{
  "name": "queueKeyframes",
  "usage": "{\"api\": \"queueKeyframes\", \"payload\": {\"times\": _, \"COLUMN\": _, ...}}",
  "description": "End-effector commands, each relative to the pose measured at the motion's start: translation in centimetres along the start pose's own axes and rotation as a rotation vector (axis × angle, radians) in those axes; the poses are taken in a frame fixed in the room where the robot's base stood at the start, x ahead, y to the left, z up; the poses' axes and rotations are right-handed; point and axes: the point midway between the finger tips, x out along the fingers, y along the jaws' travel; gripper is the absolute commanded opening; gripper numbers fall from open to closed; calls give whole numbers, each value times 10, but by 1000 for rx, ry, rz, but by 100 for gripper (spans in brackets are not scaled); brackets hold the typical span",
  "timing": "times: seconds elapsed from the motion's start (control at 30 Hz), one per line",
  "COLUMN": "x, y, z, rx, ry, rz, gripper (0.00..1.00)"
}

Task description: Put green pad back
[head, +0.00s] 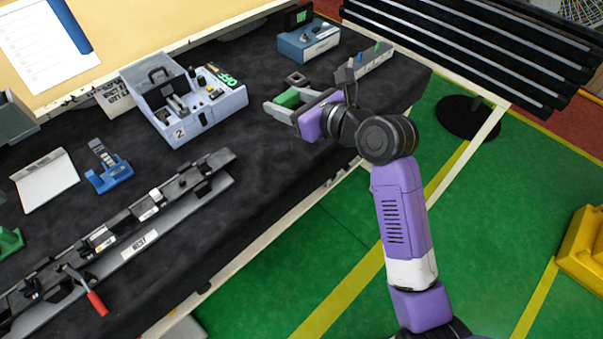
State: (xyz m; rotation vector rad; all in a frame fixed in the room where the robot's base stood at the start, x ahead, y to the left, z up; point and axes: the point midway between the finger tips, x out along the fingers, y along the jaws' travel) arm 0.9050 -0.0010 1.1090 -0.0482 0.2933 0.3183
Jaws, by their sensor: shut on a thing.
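My gripper (281,97) is over the far right part of the dark table, its fingers pointing left. It is shut on the green pad (288,98), which shows between the grey fingers. The pad's lower side and its height above the table cannot be told. A narrow grey holder (375,61) with small blue and green pieces on it stands just behind and right of my gripper, partly hidden by my wrist.
A grey-blue bin (215,113) marked 2 with parts stands left of my gripper. A blue-grey box (308,41) stands behind it. A long rail fixture (130,225) with a red handle (97,303) lies front left. Dark table (255,185) in front of the bin is clear.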

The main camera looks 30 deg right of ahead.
Motion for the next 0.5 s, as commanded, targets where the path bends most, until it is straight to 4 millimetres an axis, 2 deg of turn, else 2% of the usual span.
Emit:
{"api": "queueKeyframes", "payload": {"times": 0.17, "x": 8, "y": 1, "z": -32, "rx": 7, "ry": 7, "rz": -7, "gripper": 13}}
{"api": "queueKeyframes", "payload": {"times": 0.5, "x": 33, "y": 1, "z": -112, "rx": 6, "ry": 6, "rz": -6, "gripper": 13}}
